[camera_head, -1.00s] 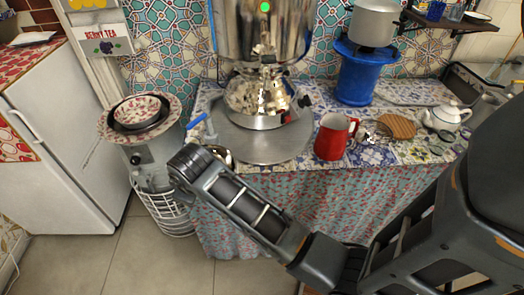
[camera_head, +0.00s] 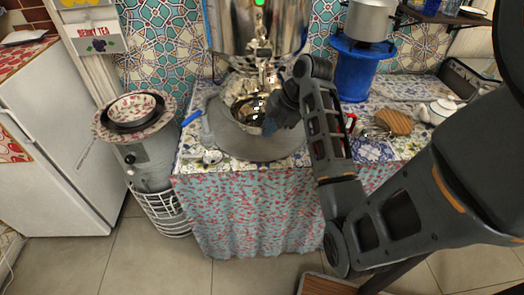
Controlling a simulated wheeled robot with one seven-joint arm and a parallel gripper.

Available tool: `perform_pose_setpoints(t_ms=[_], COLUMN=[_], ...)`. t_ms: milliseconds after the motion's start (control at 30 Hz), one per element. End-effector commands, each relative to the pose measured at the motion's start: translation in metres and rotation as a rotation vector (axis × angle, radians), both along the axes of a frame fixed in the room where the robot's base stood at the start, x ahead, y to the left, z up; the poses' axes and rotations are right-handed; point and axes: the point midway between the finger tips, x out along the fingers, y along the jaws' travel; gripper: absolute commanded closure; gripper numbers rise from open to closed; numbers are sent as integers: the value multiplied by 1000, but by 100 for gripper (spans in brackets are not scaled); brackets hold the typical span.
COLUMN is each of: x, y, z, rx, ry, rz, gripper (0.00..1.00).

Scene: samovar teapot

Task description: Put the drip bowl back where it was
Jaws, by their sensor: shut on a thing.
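The samovar (camera_head: 262,30) stands at the back of the table on a round grey metal tray (camera_head: 235,143). My gripper (camera_head: 272,120) is over the tray, just in front of the samovar's lower body. I cannot tell whether the bowl touches the tray.
The red mug (camera_head: 350,123) is mostly hidden behind my forearm. A white teapot (camera_head: 437,111) and a round wooden piece (camera_head: 394,121) are on the right. A blue stand (camera_head: 354,78) holds a pot (camera_head: 370,20). A heater (camera_head: 150,160) with a patterned bowl (camera_head: 133,107) stands left of the table.

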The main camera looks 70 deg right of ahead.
Motion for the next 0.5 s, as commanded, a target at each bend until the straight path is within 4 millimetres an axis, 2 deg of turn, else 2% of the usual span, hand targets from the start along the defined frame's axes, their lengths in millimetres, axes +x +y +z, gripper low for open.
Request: perform_pose_setpoints(t_ms=[167, 400, 500], x=[-6, -6, -6], y=[-3, -3, -3], z=[-18, -58, -66], rx=[2, 1, -1], ry=[-2, -2, -2], rz=[19, 18, 18], gripper=[100, 100, 100])
